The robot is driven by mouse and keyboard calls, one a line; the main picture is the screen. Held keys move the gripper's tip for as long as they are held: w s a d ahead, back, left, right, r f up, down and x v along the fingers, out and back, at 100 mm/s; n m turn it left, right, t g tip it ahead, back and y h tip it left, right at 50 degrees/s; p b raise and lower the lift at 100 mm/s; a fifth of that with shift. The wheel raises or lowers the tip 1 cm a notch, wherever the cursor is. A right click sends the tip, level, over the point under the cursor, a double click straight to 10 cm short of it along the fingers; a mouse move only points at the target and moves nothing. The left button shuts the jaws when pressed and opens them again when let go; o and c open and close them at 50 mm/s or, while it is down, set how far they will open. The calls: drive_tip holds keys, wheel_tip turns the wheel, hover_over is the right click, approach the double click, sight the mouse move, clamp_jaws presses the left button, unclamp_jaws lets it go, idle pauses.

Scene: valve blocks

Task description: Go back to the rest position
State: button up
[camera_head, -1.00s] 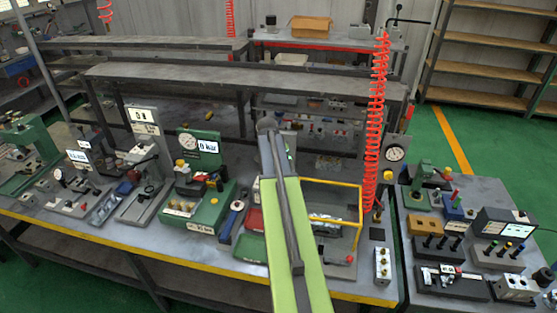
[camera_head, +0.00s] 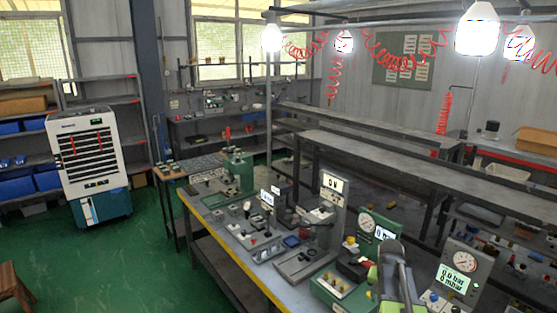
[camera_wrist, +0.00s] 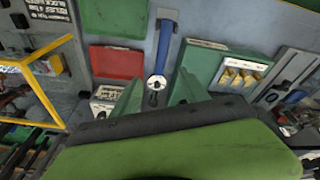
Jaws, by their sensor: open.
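My gripper (camera_wrist: 156,92) shows in the wrist view with two green fingers spread apart and nothing between them. It is above the workbench, over a blue-handled tool (camera_wrist: 166,45) with a round white end. A red tray (camera_wrist: 116,62) lies left of the fingers and a green valve block (camera_wrist: 225,68) with brass fittings lies right of them. In the head view only part of my grey and green arm shows at the bottom right; the gripper itself is not visible there.
The workbench (camera_head: 212,207) carries several devices, among them a green press (camera_head: 238,172) and gauges. A yellow frame (camera_wrist: 45,72) stands left in the wrist view. A white cooler (camera_head: 90,150) stands at the far left. Green floor (camera_head: 135,250) is free left of the bench.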

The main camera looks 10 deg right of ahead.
drive_tip(key=s+a+f+n+y+b, duration=0.1)
drive_tip(key=s+a+f+n+b, duration=0.1)
drive_tip(key=a, duration=1)
drive_tip(key=s+a+f+n+g+b, duration=0.1)
drive_tip(key=s+a+f+n, duration=0.3)
drive_tip(key=a, duration=0.9)
drive_tip(key=shift+s+a+n+g+y+b, duration=0.35)
drive_tip(key=shift+s+n+b, duration=0.25)
drive_tip(key=shift+s, duration=0.4)
